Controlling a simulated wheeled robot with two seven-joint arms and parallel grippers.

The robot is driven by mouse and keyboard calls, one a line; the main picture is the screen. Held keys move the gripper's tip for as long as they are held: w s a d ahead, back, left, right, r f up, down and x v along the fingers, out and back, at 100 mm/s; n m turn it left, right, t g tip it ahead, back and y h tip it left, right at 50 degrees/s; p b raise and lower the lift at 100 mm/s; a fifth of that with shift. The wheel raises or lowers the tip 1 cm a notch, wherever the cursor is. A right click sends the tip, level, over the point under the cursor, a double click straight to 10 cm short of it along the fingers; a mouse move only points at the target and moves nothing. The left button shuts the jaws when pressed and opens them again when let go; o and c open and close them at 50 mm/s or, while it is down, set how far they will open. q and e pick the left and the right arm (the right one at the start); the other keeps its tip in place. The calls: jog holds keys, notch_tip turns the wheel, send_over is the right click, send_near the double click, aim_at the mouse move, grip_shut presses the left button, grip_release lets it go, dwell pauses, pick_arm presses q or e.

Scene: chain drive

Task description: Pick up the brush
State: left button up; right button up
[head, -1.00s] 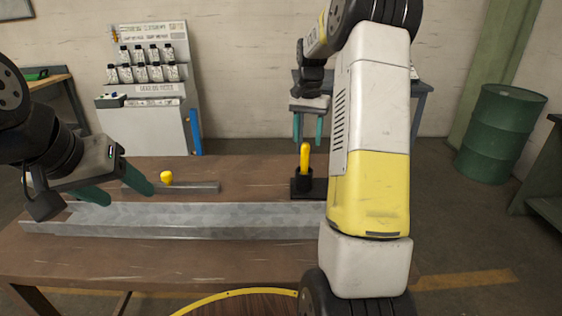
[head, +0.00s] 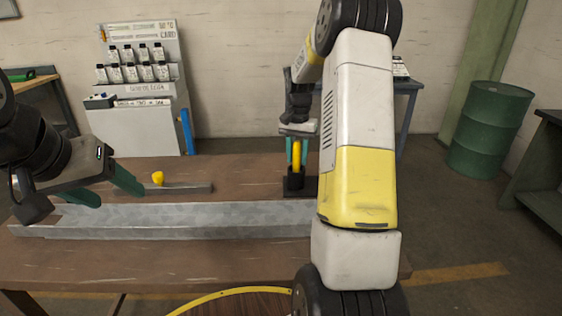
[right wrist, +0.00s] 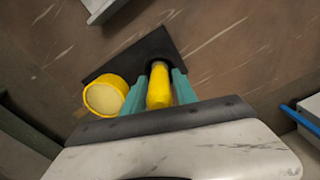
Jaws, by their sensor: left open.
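The brush (head: 296,168) stands upright in a black holder (head: 300,188) on the table, and only its yellow handle shows. The right gripper (head: 297,153) is lowered over it, one teal finger on each side, shut on the handle. The right wrist view also shows the yellow handle (right wrist: 159,88) filling the space between the fingers. The brush's lower end is hidden in the holder. The left gripper (head: 108,190) is open and empty over the left end of the grey metal channel.
A long grey metal channel (head: 190,215) lies along the table. A yellow knob-like piece (head: 158,178) is by a thin metal bar (head: 185,188) behind it. In the right wrist view, a round yellow container (right wrist: 105,97) stands beside the holder. Bare table lies in front.

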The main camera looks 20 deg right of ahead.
grip_shut()
